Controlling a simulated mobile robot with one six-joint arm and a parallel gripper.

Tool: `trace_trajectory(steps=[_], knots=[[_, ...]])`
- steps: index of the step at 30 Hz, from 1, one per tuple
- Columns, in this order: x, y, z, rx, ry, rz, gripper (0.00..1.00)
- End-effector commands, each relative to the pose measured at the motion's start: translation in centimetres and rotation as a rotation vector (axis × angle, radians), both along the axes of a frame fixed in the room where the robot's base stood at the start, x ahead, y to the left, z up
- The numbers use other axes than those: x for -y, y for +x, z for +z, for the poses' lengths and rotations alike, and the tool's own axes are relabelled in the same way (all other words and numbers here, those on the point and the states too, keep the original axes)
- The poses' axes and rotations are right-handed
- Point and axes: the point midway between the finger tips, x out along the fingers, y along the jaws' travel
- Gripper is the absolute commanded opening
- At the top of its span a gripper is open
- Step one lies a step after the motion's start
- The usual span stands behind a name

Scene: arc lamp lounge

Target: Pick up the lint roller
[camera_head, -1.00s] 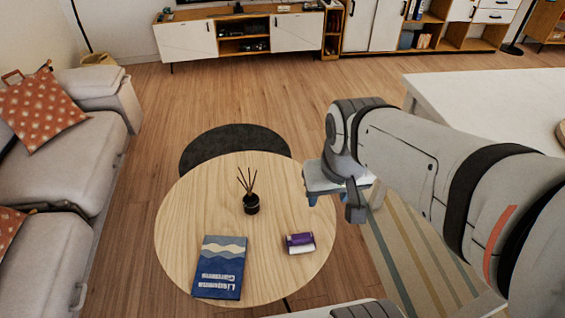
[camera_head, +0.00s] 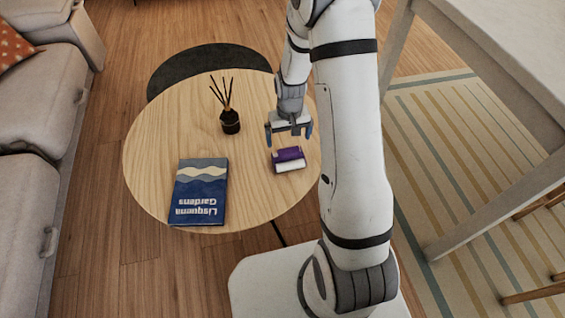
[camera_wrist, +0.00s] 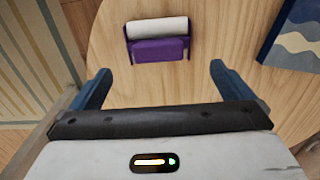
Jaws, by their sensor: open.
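The lint roller (camera_head: 288,159), purple with a white roll, lies on the right part of the round wooden table (camera_head: 148,160). In the wrist view the lint roller (camera_wrist: 157,40) is at the top centre, white roll on the far side and purple part nearer me. My gripper (camera_head: 289,135) hangs over the table just behind the roller. In the wrist view my gripper (camera_wrist: 158,82) has its two blue fingers wide apart, with only tabletop between the tips. The roller is beyond the fingertips and not between them.
A blue book (camera_head: 199,193) lies left of the roller. A dark reed diffuser (camera_head: 230,121) stands on the table left of my gripper. A grey sofa (camera_head: 30,100) is at the left and a white table (camera_head: 500,45) at the right. Bare tabletop surrounds the roller.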

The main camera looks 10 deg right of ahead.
Motion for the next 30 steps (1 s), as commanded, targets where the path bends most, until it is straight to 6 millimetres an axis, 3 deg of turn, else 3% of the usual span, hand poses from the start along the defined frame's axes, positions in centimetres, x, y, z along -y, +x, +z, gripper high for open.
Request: trace_trajectory(steps=[1, 3, 17, 24, 30], knots=[[0.0, 0.1, -2.1, -0.009, 0.0, 0.0, 1.0], [0.0, 0.3, -3.4, -0.013, 0.0, 0.0, 1.0], [0.2, 0.5, -8.1, -0.017, 0.0, -0.002, 1.0], [0.4, 0.5, -11.7, -0.019, 0.0, -0.002, 1.0], [0.4, 0.5, -12.0, -0.015, 0.0, -0.003, 1.0]])
